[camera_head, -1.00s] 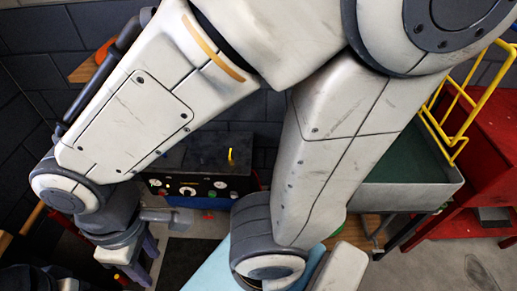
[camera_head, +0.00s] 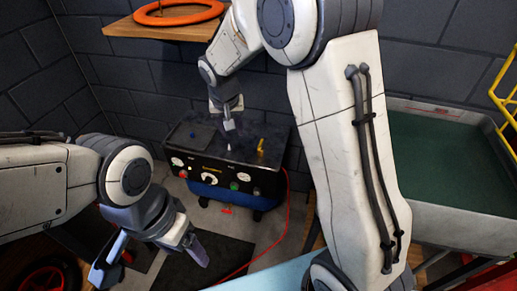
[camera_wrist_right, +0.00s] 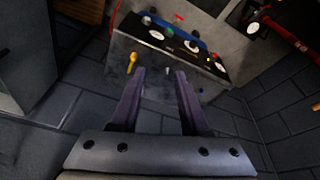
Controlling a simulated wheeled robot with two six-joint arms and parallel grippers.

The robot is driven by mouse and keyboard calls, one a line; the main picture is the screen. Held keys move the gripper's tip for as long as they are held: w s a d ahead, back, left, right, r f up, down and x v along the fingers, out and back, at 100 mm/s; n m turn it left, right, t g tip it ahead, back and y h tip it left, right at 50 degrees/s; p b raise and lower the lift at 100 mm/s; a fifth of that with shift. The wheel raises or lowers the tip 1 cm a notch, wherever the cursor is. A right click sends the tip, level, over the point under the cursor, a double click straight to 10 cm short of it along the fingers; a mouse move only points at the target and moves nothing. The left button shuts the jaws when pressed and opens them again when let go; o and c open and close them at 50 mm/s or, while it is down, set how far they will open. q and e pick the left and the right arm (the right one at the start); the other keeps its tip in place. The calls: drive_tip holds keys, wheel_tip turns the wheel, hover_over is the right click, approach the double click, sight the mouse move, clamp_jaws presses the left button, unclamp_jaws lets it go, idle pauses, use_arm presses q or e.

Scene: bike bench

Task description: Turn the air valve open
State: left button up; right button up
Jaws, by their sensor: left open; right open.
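The air valve's yellow handle (camera_head: 261,146) stands up at the right part of the top of a dark box-shaped unit (camera_head: 215,145). In the right wrist view the yellow handle (camera_wrist_right: 132,62) shows just left of the left finger, not between the fingers. My right gripper (camera_head: 229,127) hangs over the unit's top, left of the handle. Its two fingers are apart and empty in the right wrist view (camera_wrist_right: 160,73). My left gripper (camera_head: 150,270) is open and empty at the lower left, well away from the valve.
The unit's front panel (camera_head: 221,173) carries gauges and coloured knobs. A red hose (camera_head: 281,225) runs along the floor from it. A wooden shelf (camera_head: 160,28) with an orange ring (camera_head: 178,13) is above. A grey-green tray (camera_head: 440,160) stands at right.

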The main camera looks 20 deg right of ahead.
sight(260, 143)
use_arm(q)
wheel_tip(260, 143, down, 7)
drive_tip(key=b, duration=0.5)
use_arm(e)
drive_tip(key=w+d+f+m, duration=0.1)
drive_tip(key=w+d+f, duration=0.3)
drive_tip(key=f, duration=0.3)
drive_tip(key=w+d+f+m+h, duration=0.1)
drive_tip(key=w+d+f, duration=0.4)
drive_tip(key=f, duration=0.2)
drive_tip(key=w+d+f+m, duration=0.2)
drive_tip(key=w+d+f, duration=0.2)
drive_tip(key=f, duration=0.3)
drive_tip(key=shift+w+d+f+t, duration=0.15)
drive_tip(key=shift+w+f+t, duration=0.15)
drive_tip(key=shift+w+t, duration=0.15)
drive_tip(key=shift+c, duration=0.3)
clamp_jaws()
